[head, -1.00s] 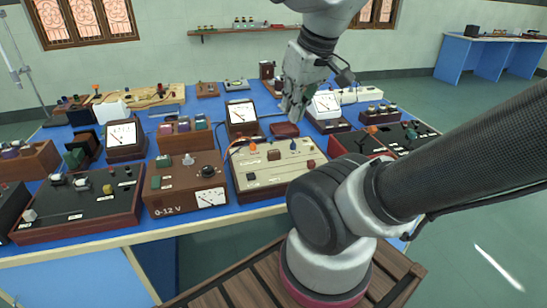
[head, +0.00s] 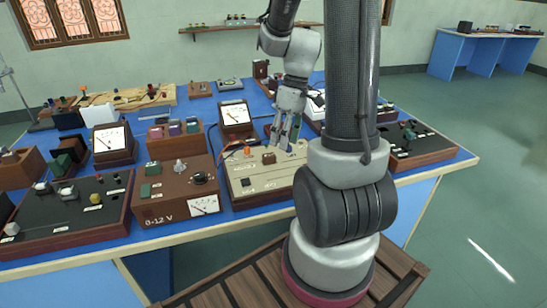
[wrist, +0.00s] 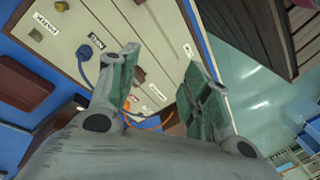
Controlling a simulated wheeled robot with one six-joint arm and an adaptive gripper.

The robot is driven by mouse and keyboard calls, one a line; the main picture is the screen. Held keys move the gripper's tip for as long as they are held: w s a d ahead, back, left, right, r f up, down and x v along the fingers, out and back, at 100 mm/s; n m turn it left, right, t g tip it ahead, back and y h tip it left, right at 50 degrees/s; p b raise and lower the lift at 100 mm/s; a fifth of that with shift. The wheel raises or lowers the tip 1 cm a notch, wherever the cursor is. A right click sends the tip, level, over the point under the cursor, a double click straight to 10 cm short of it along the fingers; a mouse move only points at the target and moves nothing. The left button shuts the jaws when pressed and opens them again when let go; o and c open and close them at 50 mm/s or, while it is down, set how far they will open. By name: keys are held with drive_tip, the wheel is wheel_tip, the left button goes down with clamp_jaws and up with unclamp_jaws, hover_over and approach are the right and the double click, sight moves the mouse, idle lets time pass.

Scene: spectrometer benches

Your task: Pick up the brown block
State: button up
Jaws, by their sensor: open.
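A small brown block (head: 268,158) sits on the cream-topped panel (head: 246,184) in the middle of the bench. In the wrist view a small brown block (wrist: 139,77) shows on the panel in the gap between my fingers, partly beside the left finger. My gripper (head: 282,141) is open and empty, pointing down above the panel, close to the block and a little right of and behind it in the head view. In the wrist view my gripper's (wrist: 161,62) green-grey fingers stand apart. My arm hides the panel's right part in the head view.
A blue plug (wrist: 83,53) and an orange lead (wrist: 150,124) lie near my fingers. The 0-12 V supply box (head: 178,189) stands left of the panel, and a meter (head: 236,115) stands behind it. Several instruments crowd the blue bench.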

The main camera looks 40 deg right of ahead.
sight(269, 155)
drive_tip(key=w+d+n+t, duration=0.1)
drive_tip(key=w+n, duration=0.4)
drive_tip(key=n, duration=0.2)
drive_tip(key=f+n, duration=0.1)
drive_tip(key=f, duration=0.1)
drive_tip(key=a+f+n, duration=0.1)
drive_tip(key=f, duration=0.2)
drive_tip(key=w+a+f, duration=0.1)
drive_tip(key=f, duration=0.2)
drive_tip(key=shift+a+f+n, duration=0.1)
drive_tip(key=shift+f+n, duration=0.05)
drive_tip(key=shift+n, duration=0.25)
clamp_jaws()
